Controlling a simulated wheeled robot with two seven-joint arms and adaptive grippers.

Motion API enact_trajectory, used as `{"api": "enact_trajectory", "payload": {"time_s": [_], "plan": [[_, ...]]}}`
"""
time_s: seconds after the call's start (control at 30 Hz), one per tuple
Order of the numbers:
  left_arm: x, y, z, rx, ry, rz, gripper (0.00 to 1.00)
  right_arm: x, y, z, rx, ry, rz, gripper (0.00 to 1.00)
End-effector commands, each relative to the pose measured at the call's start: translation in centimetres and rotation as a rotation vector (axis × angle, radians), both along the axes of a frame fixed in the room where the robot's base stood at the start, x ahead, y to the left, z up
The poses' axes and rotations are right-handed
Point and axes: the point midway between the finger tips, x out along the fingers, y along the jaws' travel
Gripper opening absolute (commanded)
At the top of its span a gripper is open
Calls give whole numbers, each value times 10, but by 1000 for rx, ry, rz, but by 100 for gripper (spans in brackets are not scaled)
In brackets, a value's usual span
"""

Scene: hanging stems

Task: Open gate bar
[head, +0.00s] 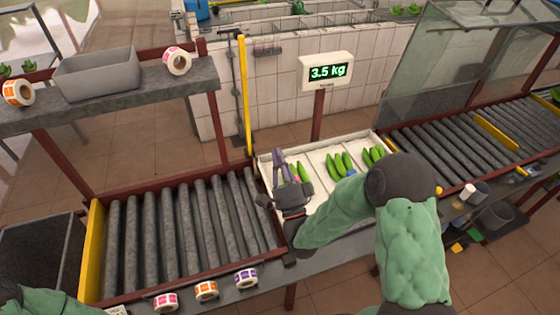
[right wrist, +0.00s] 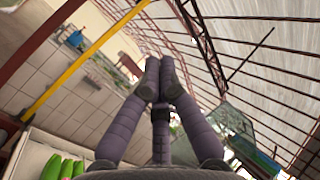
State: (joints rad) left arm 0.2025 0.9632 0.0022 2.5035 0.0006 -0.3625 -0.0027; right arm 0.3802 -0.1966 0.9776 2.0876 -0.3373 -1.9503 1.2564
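The yellow gate bar (head: 244,95) stands upright beside the far right corner of the left roller conveyor. It also shows as a slanting yellow bar in the right wrist view (right wrist: 72,72), left of the fingers. My right gripper (head: 281,158) is over the left part of the white tray, right of the bar's lower end and apart from it. In the right wrist view its fingertips (right wrist: 162,82) are together, with nothing seen between them. Of my left arm only a green part shows at the lower left; its gripper is out of view.
The left rollers (head: 180,235) are empty. Label rolls (head: 206,290) line the front edge.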

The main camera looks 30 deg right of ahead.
Motion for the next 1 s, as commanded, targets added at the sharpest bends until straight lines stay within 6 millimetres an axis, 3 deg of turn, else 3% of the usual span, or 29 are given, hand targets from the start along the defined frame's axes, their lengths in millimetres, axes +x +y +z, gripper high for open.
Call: {"api": "enact_trajectory", "payload": {"time_s": [0.3,0.5,1.0], "plan": [[0,0,14,0,1,0,70,48,-10,34,-1,0,2,0],[0,0,20,0,1,0,70,68,-16,48,0,1,0,0],[0,0,22,0,1,0,70,77,-18,52,0,2,1,0]]}}
